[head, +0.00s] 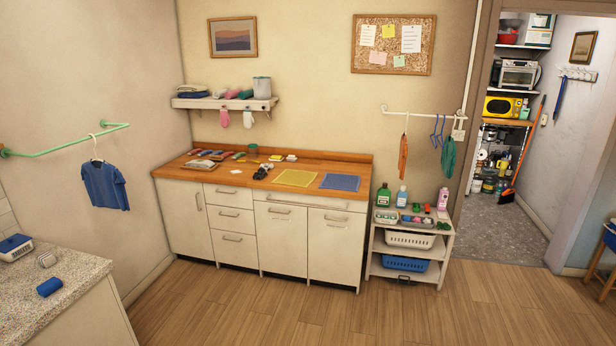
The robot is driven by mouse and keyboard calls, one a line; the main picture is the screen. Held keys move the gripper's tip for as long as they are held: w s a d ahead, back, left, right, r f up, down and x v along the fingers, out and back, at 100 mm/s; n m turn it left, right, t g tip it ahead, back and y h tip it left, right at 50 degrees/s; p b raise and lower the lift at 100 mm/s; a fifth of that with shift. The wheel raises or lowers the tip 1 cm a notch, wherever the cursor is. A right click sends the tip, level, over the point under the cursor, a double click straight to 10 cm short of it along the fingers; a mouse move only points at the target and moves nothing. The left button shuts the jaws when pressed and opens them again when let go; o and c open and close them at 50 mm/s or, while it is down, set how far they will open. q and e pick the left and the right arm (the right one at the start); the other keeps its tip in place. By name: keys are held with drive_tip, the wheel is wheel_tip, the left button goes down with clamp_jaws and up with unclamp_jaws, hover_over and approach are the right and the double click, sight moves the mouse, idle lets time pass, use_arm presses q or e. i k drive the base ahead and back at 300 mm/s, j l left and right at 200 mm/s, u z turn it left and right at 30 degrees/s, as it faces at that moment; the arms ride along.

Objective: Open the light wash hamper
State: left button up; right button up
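Neither of my grippers is in view. No front carries a label I can read as the light wash hamper. The white cabinet under the wooden counter has two tall fronts side by side at its right, a left front (280,239) and a right front (334,247), each with a handle near the top. Both look shut. A white basket (410,239) and a blue basket (404,263) sit on the small white shelf unit to the right. I cannot tell which of these is the light wash hamper.
The wooden counter (230,181) holds folded cloths, small items, a yellow mat (296,178) and a blue mat (340,182). A speckled worktop (50,308) stands at the lower left. Wooden floor (300,315) before the cabinet is clear. A doorway opens at the right.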

sight(282, 229)
drive_tip(key=i, duration=2.15)
